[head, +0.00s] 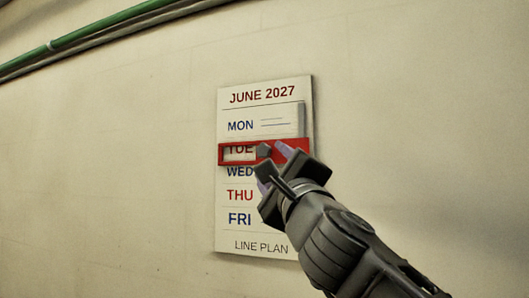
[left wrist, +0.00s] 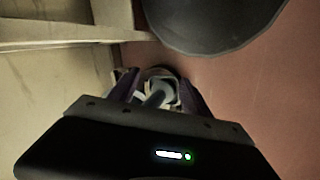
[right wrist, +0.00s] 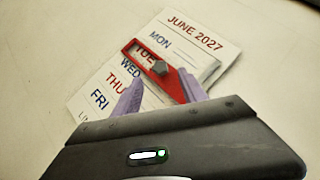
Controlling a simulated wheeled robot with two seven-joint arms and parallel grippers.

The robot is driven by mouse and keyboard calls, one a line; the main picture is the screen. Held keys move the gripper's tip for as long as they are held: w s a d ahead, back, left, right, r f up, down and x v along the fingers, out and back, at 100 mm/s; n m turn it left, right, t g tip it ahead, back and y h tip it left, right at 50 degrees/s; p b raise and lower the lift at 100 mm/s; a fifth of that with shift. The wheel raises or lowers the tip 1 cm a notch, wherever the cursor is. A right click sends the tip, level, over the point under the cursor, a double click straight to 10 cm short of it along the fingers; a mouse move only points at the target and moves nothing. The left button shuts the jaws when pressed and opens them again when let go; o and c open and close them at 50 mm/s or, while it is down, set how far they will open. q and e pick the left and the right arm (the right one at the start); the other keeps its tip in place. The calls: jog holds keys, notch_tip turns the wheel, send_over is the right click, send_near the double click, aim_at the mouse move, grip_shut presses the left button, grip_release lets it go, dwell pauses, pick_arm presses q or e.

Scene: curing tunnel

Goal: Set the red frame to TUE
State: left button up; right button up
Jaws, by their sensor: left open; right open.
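The white wall planner (head: 265,241) reads JUNE 2027, with rows MON to FRI and LINE PLAN. The red frame (head: 222,155) lies across the TUE row, its window around the word TUE. In the head view its top bar crosses the upper part of the letters. It also shows in the right wrist view (right wrist: 172,83), with a dark grey knob (right wrist: 160,67). My right gripper (head: 273,160) is open at the knob, which sits between or just beyond its fingertips; contact is unclear. My left gripper (left wrist: 156,78) is open, away from the planner.
A green pipe (head: 95,30) runs along the wall at the upper left. The wall (head: 120,170) around the planner is bare. In the left wrist view a dark rounded object (left wrist: 210,25) stands above a reddish floor (left wrist: 270,100).

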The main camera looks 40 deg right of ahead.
aim_at(264, 151)
jog(key=p+x, duration=0.2)
jog(key=x, duration=0.4)
jog(key=shift+r, duration=0.1)
jog(key=shift+w+d+r, duration=0.15)
jog(key=shift+w+d, duration=0.1)
jog(key=shift+w, duration=0.3)
grip_shut()
dwell(0.9)
